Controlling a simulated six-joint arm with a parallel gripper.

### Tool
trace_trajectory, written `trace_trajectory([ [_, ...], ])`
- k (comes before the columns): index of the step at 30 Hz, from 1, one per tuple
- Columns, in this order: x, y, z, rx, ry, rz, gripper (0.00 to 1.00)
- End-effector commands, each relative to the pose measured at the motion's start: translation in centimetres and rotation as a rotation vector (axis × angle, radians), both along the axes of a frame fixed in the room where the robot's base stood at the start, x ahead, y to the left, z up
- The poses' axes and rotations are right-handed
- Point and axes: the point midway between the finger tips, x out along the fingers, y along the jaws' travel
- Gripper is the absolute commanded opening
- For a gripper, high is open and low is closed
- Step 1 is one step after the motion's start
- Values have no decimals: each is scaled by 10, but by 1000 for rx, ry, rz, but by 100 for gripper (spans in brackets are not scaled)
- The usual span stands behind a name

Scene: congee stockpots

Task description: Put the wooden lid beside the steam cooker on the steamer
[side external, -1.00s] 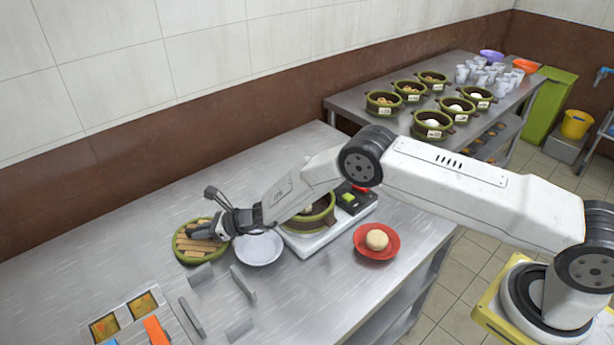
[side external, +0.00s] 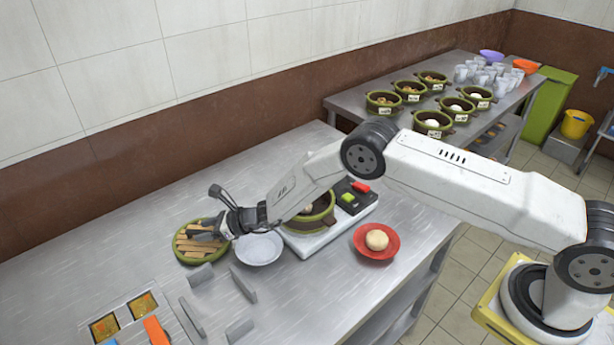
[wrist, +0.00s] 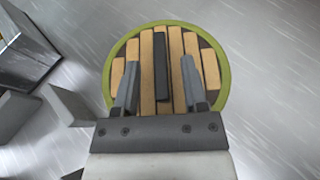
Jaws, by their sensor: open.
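The wooden lid (side external: 186,256) is round with a green rim, pale wooden slats and a dark bar handle. It lies on the metal table, left of the white plate. The wrist view shows the lid (wrist: 206,68) from above, with its dark handle (wrist: 161,66) in the middle. My gripper (wrist: 160,85) is open over the lid, one finger on each side of the handle; I cannot tell if they touch the lid. My gripper also shows in the side view (side external: 208,229). The steamer (side external: 312,226) is a green pot on a white cooker (side external: 308,244), partly hidden by my arm, with food inside.
The white plate (side external: 259,249) sits between lid and cooker. A red plate (side external: 372,251) with a bun is right of the cooker. Upright grey metal plates (side external: 243,283) and sauce trays (side external: 124,316) stand in front. Bare table lies behind the lid.

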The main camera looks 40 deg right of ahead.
Motion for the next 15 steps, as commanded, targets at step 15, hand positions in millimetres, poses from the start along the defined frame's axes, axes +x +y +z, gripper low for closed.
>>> trace_trajectory([
  [15, -29, -30, 18, 1, -1, -2, 55],
])
